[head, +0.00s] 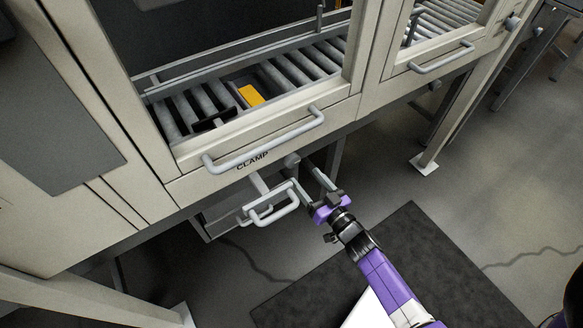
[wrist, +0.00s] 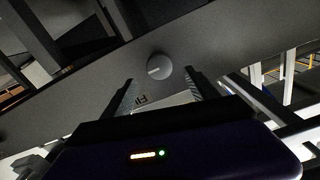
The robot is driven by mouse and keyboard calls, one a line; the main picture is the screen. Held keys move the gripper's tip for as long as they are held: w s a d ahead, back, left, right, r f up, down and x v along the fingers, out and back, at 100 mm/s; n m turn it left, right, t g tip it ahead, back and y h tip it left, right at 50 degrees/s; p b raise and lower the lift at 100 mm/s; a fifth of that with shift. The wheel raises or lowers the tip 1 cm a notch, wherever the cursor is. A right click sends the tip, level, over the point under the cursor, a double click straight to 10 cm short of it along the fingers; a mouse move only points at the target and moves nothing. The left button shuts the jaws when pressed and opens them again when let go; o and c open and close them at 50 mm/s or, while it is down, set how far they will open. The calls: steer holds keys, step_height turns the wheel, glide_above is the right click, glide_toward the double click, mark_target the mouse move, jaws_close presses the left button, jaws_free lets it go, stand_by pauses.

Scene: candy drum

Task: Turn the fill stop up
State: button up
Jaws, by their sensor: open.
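The fill stop is a round grey knob (wrist: 159,67) with a pale mark across its face. It sits on a grey panel, above a partly visible label reading "FI…". In the head view the knob (head: 291,160) is under the front edge of the cabinet, right of the word CLAMP. My gripper (head: 306,178) is open and points at it from below. In the wrist view the fingers of my gripper (wrist: 160,80) stand to the left and right of the knob, slightly short of it; no contact is visible.
A clamp handle (head: 271,208) on a drawer-like part is close left of my gripper. A long door handle (head: 263,143) is above. Rollers with a yellow block (head: 251,95) lie inside the cabinet. A dark mat (head: 420,262) covers the floor.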

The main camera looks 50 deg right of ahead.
mark_target(294, 163)
steer(key=x, duration=0.6)
steer(key=shift+w+d, duration=0.1)
steer(key=shift+w, duration=0.25)
steer(key=shift+c, duration=0.5)
steer(key=c, duration=1.3)
steer(key=shift+o, duration=0.2)
